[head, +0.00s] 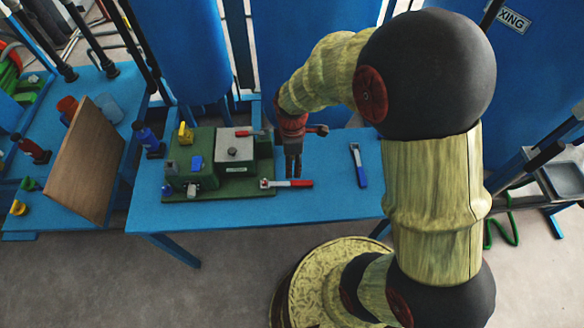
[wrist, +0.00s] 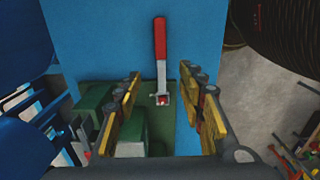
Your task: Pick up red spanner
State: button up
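The red spanner (head: 290,183) has a red handle and a pale metal head. It lies at the right front corner of the green base plate, with its handle reaching out over the blue table. My gripper (head: 293,173) points down just behind the handle in the head view, apart from it as far as I can tell. In the wrist view the red spanner (wrist: 160,40) runs lengthwise between the two spread yellow fingers of my gripper (wrist: 160,75). The gripper is open and empty.
A blue-handled spanner (head: 359,166) lies on the blue table (head: 335,200) to the right. The green autoclave block (head: 222,160) stands left of my gripper, with a red lever (head: 250,132) on top. Blue tanks (head: 310,60) rise behind. A brown board (head: 86,160) leans at left.

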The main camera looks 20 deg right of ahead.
jog(key=p, duration=0.1)
send_over(292, 183)
notch_tip(292, 183, down, 6)
jog(key=shift+s+f, duration=0.15)
jog(key=shift+f, duration=0.1)
jog(key=shift+w+f+b, duration=0.2)
jog(key=shift+f+b, duration=0.7)
jog(key=shift+f, duration=1.75)
jog(key=shift+c, duration=1.4)
grip_shut()
